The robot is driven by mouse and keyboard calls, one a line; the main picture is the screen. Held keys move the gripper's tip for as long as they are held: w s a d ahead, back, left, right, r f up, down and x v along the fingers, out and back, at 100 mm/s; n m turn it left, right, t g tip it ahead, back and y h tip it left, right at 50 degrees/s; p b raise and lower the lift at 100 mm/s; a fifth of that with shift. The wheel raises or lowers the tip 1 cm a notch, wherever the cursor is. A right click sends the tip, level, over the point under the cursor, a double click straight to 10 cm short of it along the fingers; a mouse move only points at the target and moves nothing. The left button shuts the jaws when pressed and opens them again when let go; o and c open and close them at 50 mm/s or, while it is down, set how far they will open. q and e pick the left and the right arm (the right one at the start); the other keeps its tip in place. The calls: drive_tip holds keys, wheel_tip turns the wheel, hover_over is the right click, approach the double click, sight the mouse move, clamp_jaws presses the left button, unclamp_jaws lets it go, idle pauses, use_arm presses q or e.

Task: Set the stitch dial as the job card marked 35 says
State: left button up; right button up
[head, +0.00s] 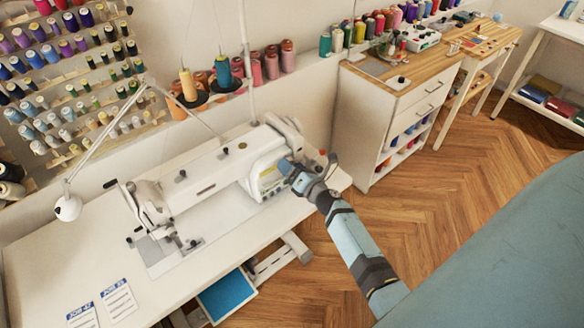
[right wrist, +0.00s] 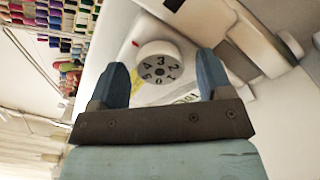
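In the head view my right gripper (head: 289,172) is at the machine's right end and hides the dial. The card marked 35 (head: 119,301) lies at the table's front left; its small print is unreadable. My left gripper is out of view.
A card marked 42 (head: 82,316) lies left of the other card. A white lamp (head: 68,207) and a thread stand (head: 188,98) are near the machine. A wooden-topped cabinet (head: 400,95) stands to the right. Floor is clear between.

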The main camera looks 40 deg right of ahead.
drive_tip(key=s+d+b, duration=0.1)
drive_tip(key=s, duration=1.2)
drive_tip(key=shift+s, duration=0.4)
